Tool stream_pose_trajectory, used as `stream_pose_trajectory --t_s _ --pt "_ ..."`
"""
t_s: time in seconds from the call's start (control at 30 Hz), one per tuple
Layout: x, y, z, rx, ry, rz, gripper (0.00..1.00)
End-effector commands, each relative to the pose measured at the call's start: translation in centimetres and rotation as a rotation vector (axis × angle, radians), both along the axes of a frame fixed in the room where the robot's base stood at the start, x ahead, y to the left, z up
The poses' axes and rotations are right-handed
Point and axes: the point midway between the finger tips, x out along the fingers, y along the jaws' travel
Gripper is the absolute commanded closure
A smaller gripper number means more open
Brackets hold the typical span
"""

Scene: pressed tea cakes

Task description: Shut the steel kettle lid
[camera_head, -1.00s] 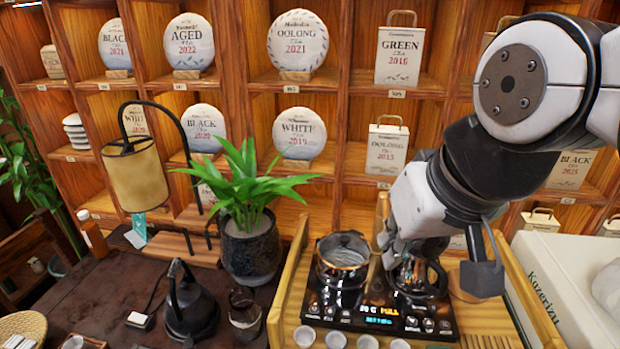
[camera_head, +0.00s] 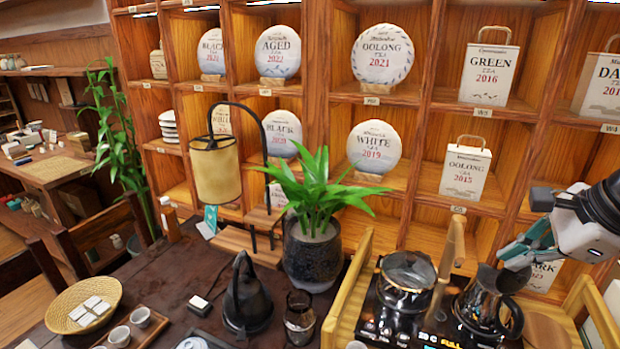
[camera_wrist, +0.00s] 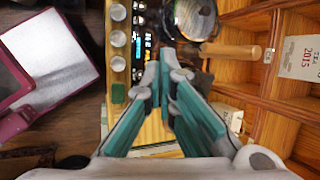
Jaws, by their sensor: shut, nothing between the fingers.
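The steel kettle (camera_head: 478,306) is dark and shiny with a black handle. It stands on the right part of the black cooker (camera_head: 372,322) in the head view. Its lid cannot be made out clearly, so I cannot tell whether it is open or shut. My gripper (camera_head: 520,250) has teal fingers and is above and to the right of the kettle, apart from it. In the wrist view its fingers (camera_wrist: 163,75) are together and empty. The cooker's lit display (camera_wrist: 140,47) shows beyond them.
A lidded pot (camera_head: 405,287) with a wooden handle (camera_head: 446,264) stands left of the kettle. A potted plant (camera_head: 312,255), black teapot (camera_head: 247,298) and glass jug (camera_head: 299,322) are further left. Shelves of tea cakes (camera_head: 375,148) rise behind.

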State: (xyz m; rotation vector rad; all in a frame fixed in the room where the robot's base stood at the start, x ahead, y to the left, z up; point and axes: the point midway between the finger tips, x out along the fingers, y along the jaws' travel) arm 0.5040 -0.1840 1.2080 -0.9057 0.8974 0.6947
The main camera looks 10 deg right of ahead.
Motion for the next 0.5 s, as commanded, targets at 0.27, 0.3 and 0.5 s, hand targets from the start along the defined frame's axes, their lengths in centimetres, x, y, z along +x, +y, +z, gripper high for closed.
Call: stream_pose_trajectory --t_s 0.27,0.3,0.5 --pt "-3.0 -12.7 -5.4 0.379 -0.005 -0.821 1.00" --pt "-3.5 -13.7 -5.8 0.408 -0.009 -0.885 1.00" --pt "-4.3 -15.6 -6.9 0.468 -0.019 -1.014 1.00"
